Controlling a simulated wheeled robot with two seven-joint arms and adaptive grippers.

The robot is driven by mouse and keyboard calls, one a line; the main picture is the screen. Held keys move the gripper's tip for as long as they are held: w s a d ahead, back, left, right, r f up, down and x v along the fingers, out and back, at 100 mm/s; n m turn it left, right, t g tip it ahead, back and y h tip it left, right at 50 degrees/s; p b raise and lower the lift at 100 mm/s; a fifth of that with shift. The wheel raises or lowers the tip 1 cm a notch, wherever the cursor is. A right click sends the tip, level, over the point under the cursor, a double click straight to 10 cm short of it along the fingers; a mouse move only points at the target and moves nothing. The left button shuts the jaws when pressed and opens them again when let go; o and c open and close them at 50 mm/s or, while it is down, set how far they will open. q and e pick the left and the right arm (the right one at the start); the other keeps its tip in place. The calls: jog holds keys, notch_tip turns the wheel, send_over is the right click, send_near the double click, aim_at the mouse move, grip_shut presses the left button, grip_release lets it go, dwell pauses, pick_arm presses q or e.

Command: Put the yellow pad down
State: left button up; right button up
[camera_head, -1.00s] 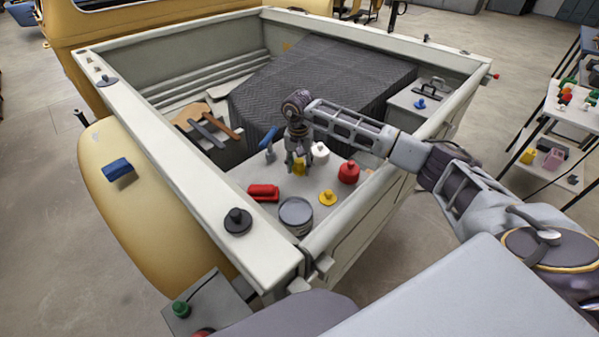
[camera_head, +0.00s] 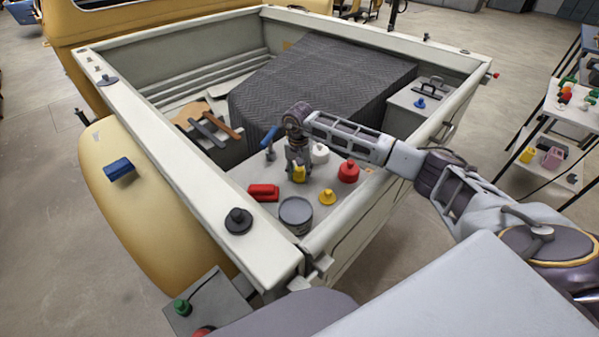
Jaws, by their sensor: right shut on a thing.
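The yellow pad (camera_head: 299,174) is a small yellow block between the fingers of my right gripper (camera_head: 298,167). The gripper points down and is shut on the pad, low over the grey surface (camera_head: 240,178) in the near corner of the truck bed. I cannot tell whether the pad's underside touches that surface. The fingers hide part of the pad. My left gripper is not in view.
Close by are a white container (camera_head: 320,154), red container (camera_head: 348,172), yellow knob-topped piece (camera_head: 327,197), grey tin (camera_head: 296,213), red block (camera_head: 263,192) and blue-handled tool (camera_head: 269,140). Pale bed walls (camera_head: 175,160) rise around them. Some bare surface shows left of the gripper.

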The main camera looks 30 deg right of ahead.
jog(key=o, duration=1)
jog(key=shift+f, duration=0.1)
jog(key=shift+r, duration=0.85)
notch_tip(320, 180, up, 11)
jog(key=b, duration=0.2)
jog(key=shift+f+b, duration=0.2)
jog(key=shift+b, duration=0.1)
jog(key=shift+a, duration=0.1)
jog(key=shift+w, duration=0.1)
